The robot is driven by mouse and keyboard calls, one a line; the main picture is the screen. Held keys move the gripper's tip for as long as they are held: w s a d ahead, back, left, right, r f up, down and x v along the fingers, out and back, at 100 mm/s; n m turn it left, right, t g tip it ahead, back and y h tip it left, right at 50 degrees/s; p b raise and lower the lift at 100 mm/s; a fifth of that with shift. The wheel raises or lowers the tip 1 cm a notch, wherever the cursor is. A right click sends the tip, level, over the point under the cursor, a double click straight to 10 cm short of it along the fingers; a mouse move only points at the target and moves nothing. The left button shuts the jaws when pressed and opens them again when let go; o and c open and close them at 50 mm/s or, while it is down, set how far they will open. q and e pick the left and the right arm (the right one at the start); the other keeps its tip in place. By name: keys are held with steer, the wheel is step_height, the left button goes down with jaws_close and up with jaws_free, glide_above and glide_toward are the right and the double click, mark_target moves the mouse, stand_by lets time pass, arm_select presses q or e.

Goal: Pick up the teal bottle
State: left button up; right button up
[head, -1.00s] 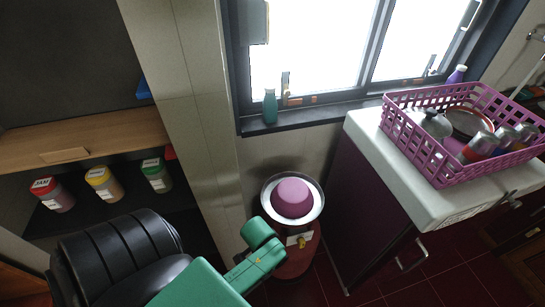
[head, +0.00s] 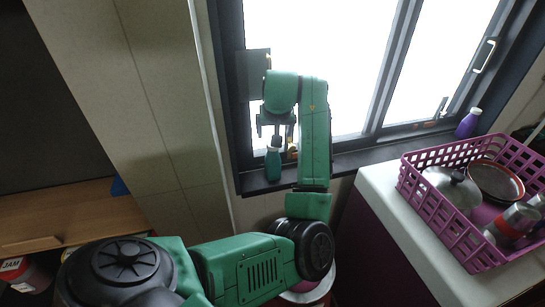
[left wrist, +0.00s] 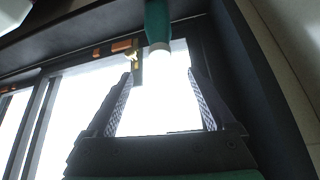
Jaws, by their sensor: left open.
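The teal bottle (head: 273,165) with a white cap stands upright on the dark window sill, at the left end by the frame. My left gripper (head: 274,139) is directly above it in the head view, pointing down, with its fingers apart. In the left wrist view, the bottle (left wrist: 157,22) shows at the top, its white cap toward the open fingers. The gripper (left wrist: 160,82) has nothing between its fingers; the cap is just beyond the fingertips. My right gripper is not in view.
The window frame (head: 228,90) and wall stand close on the left of the bottle. A purple bottle (head: 468,124) stands at the far right of the sill. A magenta basket (head: 445,222) of pots and cans sits on the white counter (head: 381,190).

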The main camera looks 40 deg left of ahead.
arm_select(q)
steer(key=p, duration=0.2)
glide_above(273, 160)
steer(key=s+d, duration=0.1)
step_height(273, 160, down, 5)
steer(key=p+x, duration=0.2)
steer(key=x, duration=0.3)
steer(key=shift+w+a, duration=0.25)
steer(key=shift+w, duration=0.05)
steer(key=shift+w+a+f, duration=0.1)
steer(key=shift+a+f, duration=0.05)
steer(key=shift+f, duration=0.25)
steer(key=c, duration=0.4)
jaws_close()
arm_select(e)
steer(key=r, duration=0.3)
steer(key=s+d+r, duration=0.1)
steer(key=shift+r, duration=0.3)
